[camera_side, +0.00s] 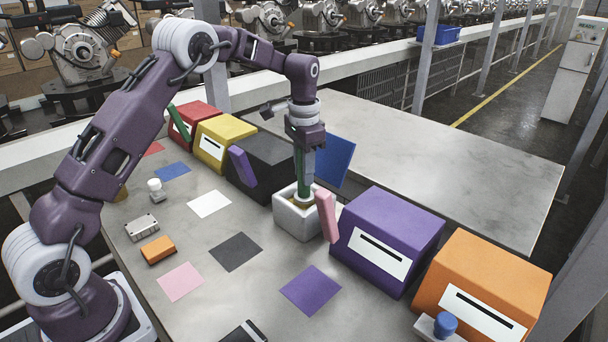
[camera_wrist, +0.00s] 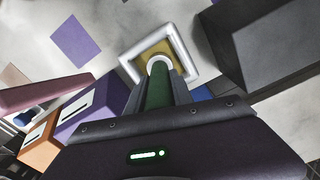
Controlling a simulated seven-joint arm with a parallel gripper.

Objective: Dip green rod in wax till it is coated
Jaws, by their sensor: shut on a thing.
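The green rod (camera_side: 302,174) is upright in my gripper (camera_side: 304,160), which is shut on it above the wax container. The container (camera_side: 291,217) is a white, square, open-topped box holding yellowish wax (camera_side: 290,199). The rod's lower end reaches into the container's mouth. In the wrist view the green rod (camera_wrist: 158,90) lies between the fingers of my gripper (camera_wrist: 159,96), and a pale white band or tip shows at its far end. That end is over the yellowish wax (camera_wrist: 150,47) inside the white rim (camera_wrist: 184,50). How deep it sits is unclear.
A black box (camera_side: 262,160) stands left of the container and a purple box (camera_side: 385,235) right of it. A pink panel (camera_side: 326,213) and a blue panel (camera_side: 334,158) stand close beside it. Flat coloured squares and small parts, including an orange block (camera_side: 158,249), lie in front.

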